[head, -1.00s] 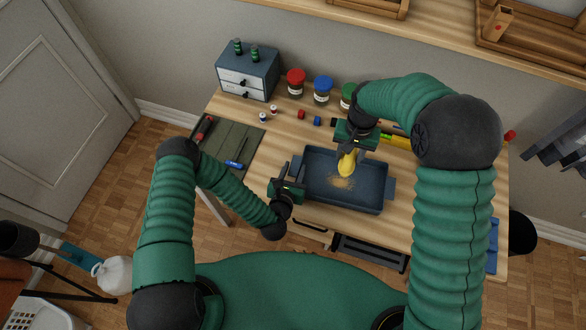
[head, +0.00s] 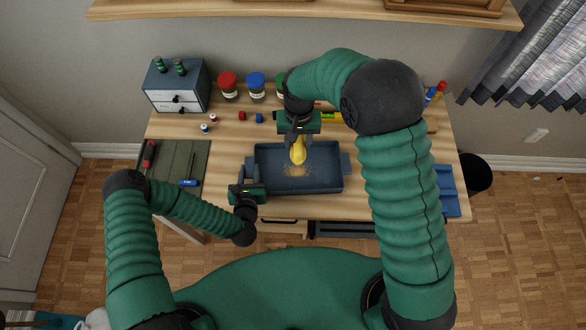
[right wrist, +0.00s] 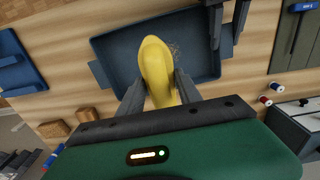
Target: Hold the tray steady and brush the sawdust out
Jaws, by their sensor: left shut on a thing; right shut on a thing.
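The dark blue tray (head: 326,180) lies on the desk, with a patch of tan sawdust (head: 296,171) on its floor near the middle. My left gripper (head: 250,181) is shut on the tray's left end. My right gripper (head: 298,133) is shut on a yellow brush (head: 298,151) and holds it over the tray, just behind the sawdust. In the right wrist view the brush (right wrist: 156,66) sits between my fingers above the tray (right wrist: 124,52), hiding much of the sawdust (right wrist: 175,48). I cannot tell whether the brush touches the tray floor.
A small drawer unit (head: 177,87) stands at the back left. Jars with red (head: 228,86) and blue (head: 256,86) lids stand behind the tray. A green mat (head: 176,164) with tools lies at the left. A blue dustpan-like item (head: 446,191) lies at the right edge.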

